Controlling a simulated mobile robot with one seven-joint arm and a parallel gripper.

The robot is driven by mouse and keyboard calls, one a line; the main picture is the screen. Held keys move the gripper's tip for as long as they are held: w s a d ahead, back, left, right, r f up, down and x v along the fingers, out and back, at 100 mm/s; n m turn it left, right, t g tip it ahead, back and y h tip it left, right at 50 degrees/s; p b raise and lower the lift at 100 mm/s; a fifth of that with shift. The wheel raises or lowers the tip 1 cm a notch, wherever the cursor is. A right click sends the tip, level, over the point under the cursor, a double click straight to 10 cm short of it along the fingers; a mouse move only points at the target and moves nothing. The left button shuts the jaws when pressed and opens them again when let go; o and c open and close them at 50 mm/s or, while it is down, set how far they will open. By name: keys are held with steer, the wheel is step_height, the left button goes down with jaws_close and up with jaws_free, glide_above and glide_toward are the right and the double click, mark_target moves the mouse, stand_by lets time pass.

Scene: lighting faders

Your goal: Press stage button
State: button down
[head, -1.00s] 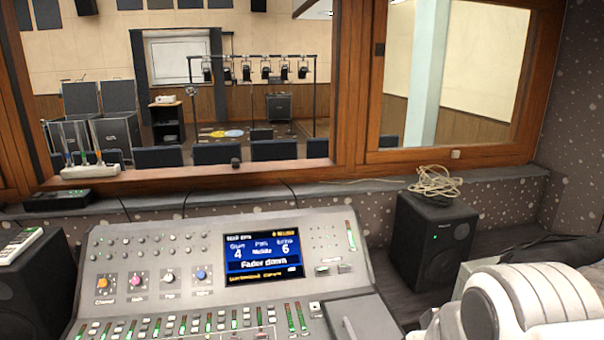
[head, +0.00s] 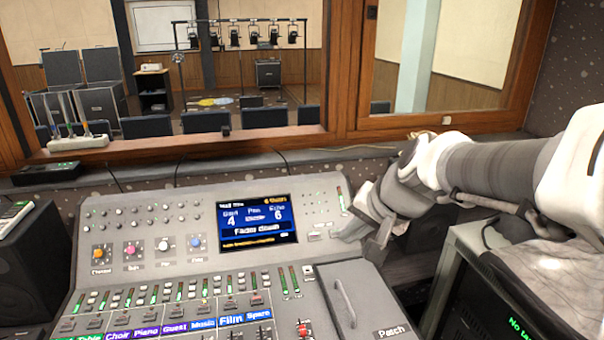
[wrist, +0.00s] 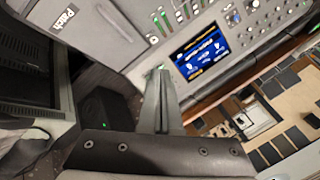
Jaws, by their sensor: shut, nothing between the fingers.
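The grey mixing console (head: 140,265) fills the lower left of the head view. Its blue screen (head: 258,225) reads "Fader down", with Gain 4 and Echo 6. A small light button (head: 319,236) sits just right of the screen, its label too small to read. I cannot tell which button is the stage button. My gripper (head: 346,234) is shut and empty, angled down at the console's upper right corner, close to that button. In the wrist view my shut fingers (wrist: 161,80) point at the console edge beside the screen (wrist: 201,53). Contact cannot be told.
A hinged handle (head: 345,303) stands on the console's Patch panel (head: 390,332). A grey rack cabinet (head: 470,245) is at the right. The window frame (head: 200,167) runs behind the console. A black speaker (head: 35,275) stands at the left.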

mark_target(336, 233)
steer(key=w+d+f+m, duration=0.1)
steer(key=w+f+m, duration=0.2)
steer(key=w, duration=0.4)
steer(key=w+d+f+m+t+h, duration=0.1)
steer(key=w+d+f+m, duration=0.1)
steer(key=w+f, duration=0.3)
steer(key=w+d+f+m, duration=0.2)
steer(key=w+f+m, duration=0.2)
steer(key=w, duration=0.5)
steer(key=shift+w+d+f+m+p, duration=0.25)
steer(key=shift+f+m+p, duration=0.2)
steer(key=shift+m, duration=0.15)
steer(key=x, duration=1.4)
steer(key=shift+w+d+r, duration=0.15)
steer(key=shift+w+r, duration=0.05)
steer(key=shift+w, duration=0.05)
steer(key=shift+f, duration=0.1)
